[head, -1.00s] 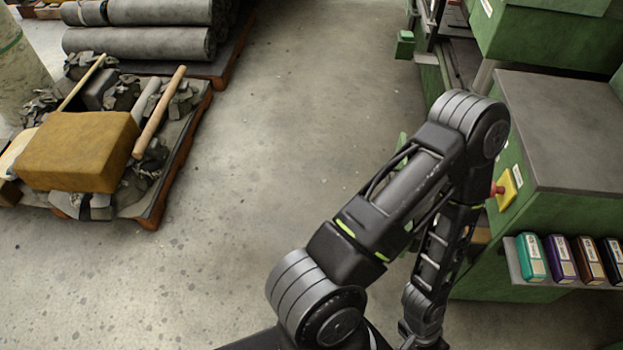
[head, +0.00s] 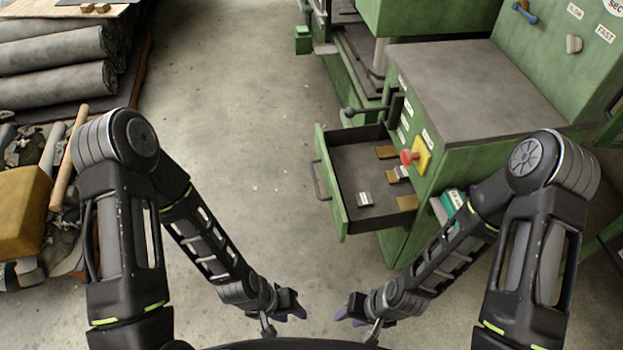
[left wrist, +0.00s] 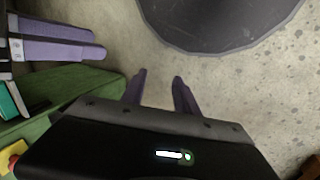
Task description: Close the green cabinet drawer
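The green cabinet (head: 440,150) stands right of centre in the head view. Its drawer (head: 341,203) is pulled out to the left, with a dark handle (head: 319,181) on its green front. Small brown and grey items lie inside. My left gripper (head: 297,304) is low in the head view, below and left of the drawer, not touching it. In the left wrist view its two purple fingers (left wrist: 160,90) are apart with bare floor between them. My right gripper (head: 344,311) is below the drawer, also apart from it.
A red button on a yellow plate (head: 420,157) sits on the cabinet side near the drawer. A green machine stands behind. Grey rolls (head: 60,60) and a brown block (head: 22,212) lie on pallets at the left. The concrete floor (head: 240,140) between is clear.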

